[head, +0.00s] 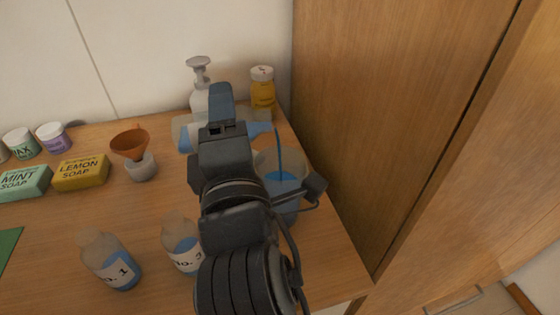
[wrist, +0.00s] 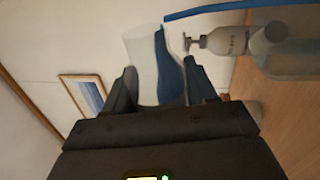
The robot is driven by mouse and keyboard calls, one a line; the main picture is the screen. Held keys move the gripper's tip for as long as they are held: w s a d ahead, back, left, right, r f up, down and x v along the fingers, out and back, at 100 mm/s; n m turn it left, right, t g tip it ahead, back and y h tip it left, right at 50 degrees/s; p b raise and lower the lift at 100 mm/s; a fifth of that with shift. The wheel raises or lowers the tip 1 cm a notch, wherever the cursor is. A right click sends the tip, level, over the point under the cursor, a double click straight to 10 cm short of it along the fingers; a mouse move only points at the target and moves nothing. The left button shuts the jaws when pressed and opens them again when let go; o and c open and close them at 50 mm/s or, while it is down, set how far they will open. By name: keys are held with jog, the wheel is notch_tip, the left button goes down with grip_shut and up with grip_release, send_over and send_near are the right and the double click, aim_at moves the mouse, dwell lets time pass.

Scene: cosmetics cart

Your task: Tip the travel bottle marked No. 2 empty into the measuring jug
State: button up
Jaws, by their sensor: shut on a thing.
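My gripper (head: 222,112) is shut on a translucent travel bottle (head: 184,134) with blue liquid in it. The bottle lies about level, its mouth end to the right, and its label is out of sight. In the wrist view the bottle (wrist: 142,62) stands between both fingers (wrist: 160,88). A thin blue stream (head: 278,146) falls from the mouth into the measuring jug (head: 262,160), which holds some blue liquid. My arm hides part of the jug. The stream also shows in the wrist view (wrist: 210,10).
Bottles No. 1 (head: 112,262) and No. 3 (head: 180,240) stand upright at the front. A pump bottle (head: 198,82) and a yellow jar (head: 262,90) stand behind. An orange funnel (head: 129,142) and a lemon soap (head: 81,173) are left. A wooden panel (head: 400,120) closes the right.

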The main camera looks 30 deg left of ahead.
jog(key=shift+r+m, duration=0.1)
jog(key=shift+m, duration=0.2)
jog(key=shift+w+f+m+t+h+b, duration=0.1)
jog(key=shift+f+m+t+h+b, duration=0.3)
jog(key=shift+b, duration=0.5)
jog(key=shift+d+f+m+b, duration=0.15)
jog(key=shift+f+m+b, duration=0.55)
jog(key=shift+b, duration=0.2)
jog(key=shift+w+d+r+m+t+h+b, duration=0.15)
jog(key=shift+w+d+r+m+h+b, duration=0.2)
jog(key=shift+m, duration=0.7)
jog(key=shift+w+r+m+t+h+b, duration=0.15)
jog(key=shift+r+m, duration=0.25)
jog(key=shift+m, duration=0.65)
jog(key=shift+s+a, duration=0.1)
jog(key=shift+s, duration=0.05)
jog(key=n, duration=0.2)
jog(key=f+n+y, duration=0.1)
jog(key=shift+s+a+p, duration=0.2)
jog(key=shift+s+p, duration=0.05)
jog(key=shift+p, duration=0.15)
jog(key=shift+f+n, duration=0.1)
jog(key=shift+n, duration=0.2)
